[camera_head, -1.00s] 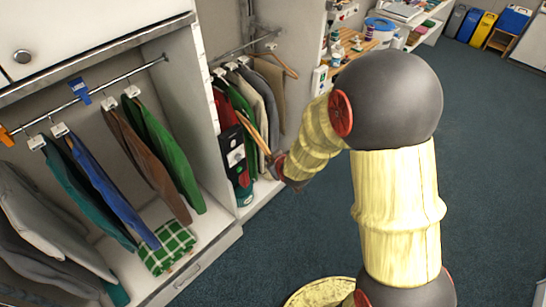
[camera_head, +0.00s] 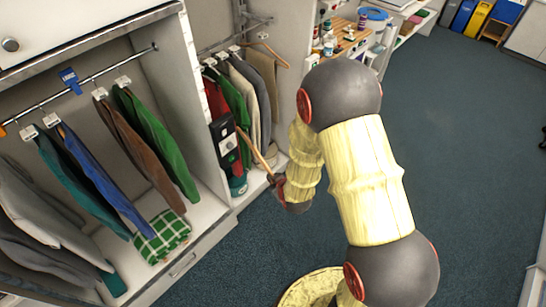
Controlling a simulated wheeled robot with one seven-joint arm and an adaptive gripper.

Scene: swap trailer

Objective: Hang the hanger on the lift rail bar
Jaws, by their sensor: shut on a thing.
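My gripper (camera_head: 276,182) is at the end of my yellow-sleeved arm, in front of the right-hand closet bay. It is shut on a wooden hanger (camera_head: 254,148), which slants up and left from the jaws. The far end of the hanger lies in front of the dark panel and the red garment, and its hook is too small to make out. The hanger is apart from the bars. A bar (camera_head: 235,34) with several garments runs in the right bay. A longer bar (camera_head: 110,68) with several garments runs in the left bay.
Several garments hang in the left bay, including a green one (camera_head: 160,140). A checked green cloth (camera_head: 163,238) lies on the closet floor. A white divider (camera_head: 197,90) stands between the bays. Shelves with jars (camera_head: 345,38) are behind my arm. Blue floor is free at right.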

